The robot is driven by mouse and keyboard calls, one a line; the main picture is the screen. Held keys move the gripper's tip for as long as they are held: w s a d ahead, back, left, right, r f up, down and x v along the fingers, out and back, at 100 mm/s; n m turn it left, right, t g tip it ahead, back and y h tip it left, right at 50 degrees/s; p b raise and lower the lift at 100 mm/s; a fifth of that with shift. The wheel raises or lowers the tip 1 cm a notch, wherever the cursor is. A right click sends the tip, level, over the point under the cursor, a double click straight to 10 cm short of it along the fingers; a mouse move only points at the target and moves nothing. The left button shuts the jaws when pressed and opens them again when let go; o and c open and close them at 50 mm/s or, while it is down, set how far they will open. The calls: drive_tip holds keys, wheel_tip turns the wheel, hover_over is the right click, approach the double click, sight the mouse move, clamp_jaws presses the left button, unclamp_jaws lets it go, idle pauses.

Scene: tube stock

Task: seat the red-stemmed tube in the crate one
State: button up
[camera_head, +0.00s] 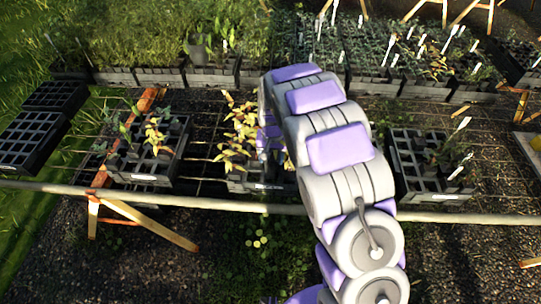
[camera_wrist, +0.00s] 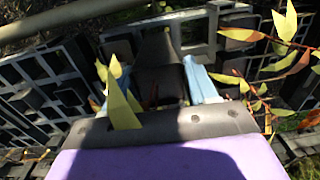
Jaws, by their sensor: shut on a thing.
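In the wrist view my gripper (camera_wrist: 158,88) is shut on a dark tube (camera_wrist: 158,58), with pale blue fingers either side of it. Yellow-green leaves (camera_wrist: 122,105) rise in front of the gripper; the held plant's stem colour is unclear. A black crate grid (camera_wrist: 45,68) lies below and around the tube; I cannot tell whether the tube's lower end is inside a cell. In the head view my arm hides the fingertips and the tube, over the middle crate (camera_head: 245,186), where yellow-leaved plants stand. I cannot tell which crate is crate one.
A left crate (camera_head: 140,178) and a right crate (camera_head: 437,197) hold plants and empty cells. Orange-stemmed leaves (camera_wrist: 275,60) stand close right of the gripper. A pale rail (camera_head: 170,199) runs along the bench front. Planted crates (camera_head: 160,77) line the back.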

sight(272, 174)
drive_tip(key=shift+f, duration=0.2)
drive_tip(key=shift+f, duration=4.35)
drive_tip(key=shift+s, duration=0.1)
drive_tip(key=shift+s+f, duration=0.15)
drive_tip(key=shift+f, duration=0.15)
drive_tip(key=o, duration=1.6)
drive_tip(key=shift+f, duration=0.1)
drive_tip(key=shift+w, duration=0.2)
drive_tip(key=shift+r, duration=0.5)
drive_tip(key=r+p, duration=0.1)
drive_tip(key=r, duration=0.7)
drive_tip(key=r+p, duration=0.2)
drive_tip(key=r, duration=0.6)
drive_tip(key=shift+d+r, duration=0.2)
drive_tip(key=shift+r, duration=0.05)
